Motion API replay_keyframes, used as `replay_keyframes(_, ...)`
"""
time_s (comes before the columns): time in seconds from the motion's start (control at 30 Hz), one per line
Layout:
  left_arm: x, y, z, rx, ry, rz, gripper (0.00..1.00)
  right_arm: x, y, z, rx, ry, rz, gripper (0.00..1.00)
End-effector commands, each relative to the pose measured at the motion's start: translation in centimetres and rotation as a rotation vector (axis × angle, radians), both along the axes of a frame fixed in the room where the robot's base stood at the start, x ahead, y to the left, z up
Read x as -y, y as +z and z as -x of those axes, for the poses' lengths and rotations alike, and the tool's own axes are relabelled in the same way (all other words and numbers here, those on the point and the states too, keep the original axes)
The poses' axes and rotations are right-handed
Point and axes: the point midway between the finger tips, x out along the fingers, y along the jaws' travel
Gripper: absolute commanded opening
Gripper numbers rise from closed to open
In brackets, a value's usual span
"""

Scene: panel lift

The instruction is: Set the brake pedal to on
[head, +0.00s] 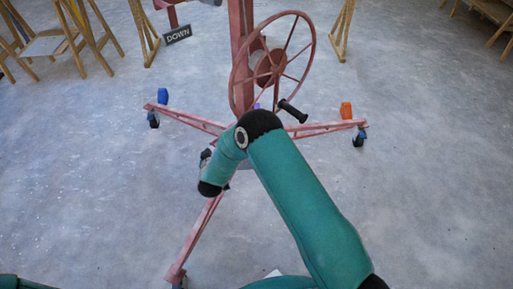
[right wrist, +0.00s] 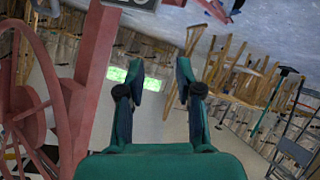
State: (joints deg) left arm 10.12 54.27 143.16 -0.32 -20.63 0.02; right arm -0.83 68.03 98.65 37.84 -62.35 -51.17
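The pink panel lift (head: 241,55) stands ahead on splayed legs with casters. A blue tab (head: 163,96) sits above the left leg's caster, and an orange tab (head: 346,110) above the right leg's caster. I cannot tell from the frames which is the brake pedal, or its setting. My right arm reaches up in front of the lift; its gripper cannot be made out in the head view. In the right wrist view my right gripper (right wrist: 160,75) is open and empty, its fingers apart beside the pink post (right wrist: 98,75). My left gripper is out of view.
The lift's large wheel (head: 272,65) with a black handle (head: 293,111) is just beyond my right arm. A DOWN sign (head: 178,35) hangs left of the post. Wooden furniture (head: 60,40) stands at the back left.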

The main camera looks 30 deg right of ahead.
Motion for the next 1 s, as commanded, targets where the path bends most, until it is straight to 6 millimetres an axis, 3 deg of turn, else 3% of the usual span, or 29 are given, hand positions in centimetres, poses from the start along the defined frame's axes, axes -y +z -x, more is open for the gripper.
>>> replay_keyframes(0.03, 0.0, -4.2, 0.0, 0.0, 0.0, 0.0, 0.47, 0.8, -2.2, -1.8, 0.055, -0.058, 0.1, 0.35)
replay_keyframes(0.17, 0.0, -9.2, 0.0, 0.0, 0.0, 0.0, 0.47, 2.8, -2.2, -3.7, 0.115, -0.249, 0.347, 0.35)
replay_keyframes(0.3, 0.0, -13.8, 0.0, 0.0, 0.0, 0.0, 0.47, 3.7, -2.5, -2.8, 0.076, -0.476, 0.54, 0.35)
replay_keyframes(0.4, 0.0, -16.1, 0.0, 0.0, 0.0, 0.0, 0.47, 3.6, -3.0, -1.4, 0.008, -0.61, 0.619, 0.35)
replay_keyframes(0.53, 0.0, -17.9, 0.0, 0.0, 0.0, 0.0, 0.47, 3.2, -3.6, 0.3, -0.079, -0.723, 0.671, 0.35)
replay_keyframes(0.73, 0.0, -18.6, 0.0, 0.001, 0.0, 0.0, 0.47, 3.4, -3.5, 1.3, -0.14, -0.783, 0.692, 0.35)
replay_keyframes(1.0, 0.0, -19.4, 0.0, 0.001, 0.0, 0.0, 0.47, 7.2, -3.6, 0.8, -0.143, -0.786, 0.692, 0.35)
